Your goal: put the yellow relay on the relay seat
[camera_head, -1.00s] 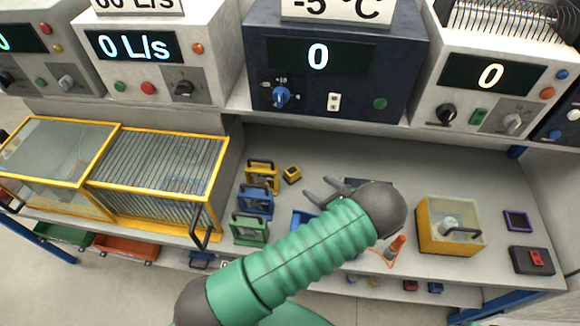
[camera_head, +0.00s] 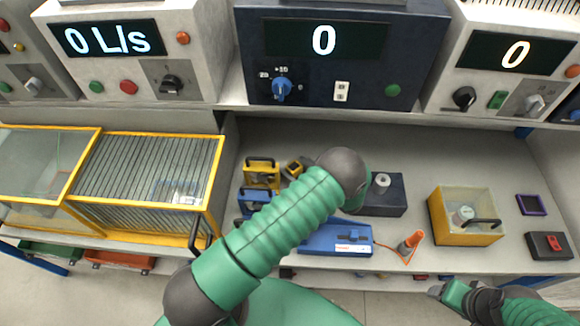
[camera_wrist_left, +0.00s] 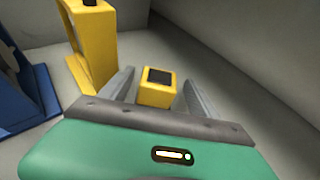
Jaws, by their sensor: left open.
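The yellow relay is a small yellow block with a dark top (camera_head: 295,167), lying on the bench beside a yellow handled frame (camera_head: 262,172). It also shows in the left wrist view (camera_wrist_left: 155,92). My left gripper (camera_wrist_left: 158,78) is open, with one finger on either side of the relay and visible gaps at the sides. In the head view my own arm mostly hides this gripper. My right gripper (camera_head: 437,290) is at the lower right, clear of the relay; its jaws are unclear. I cannot tell which fixture is the relay seat; a purple square frame (camera_head: 531,205) lies at far right.
The yellow handled frame stands close left of the left gripper, with a blue frame (camera_wrist_left: 25,88) beyond. A dark box (camera_head: 388,196), a blue tray (camera_head: 330,238), an orange-tipped tool (camera_head: 411,243) and a yellow clear-lidded box (camera_head: 465,217) stand to the right.

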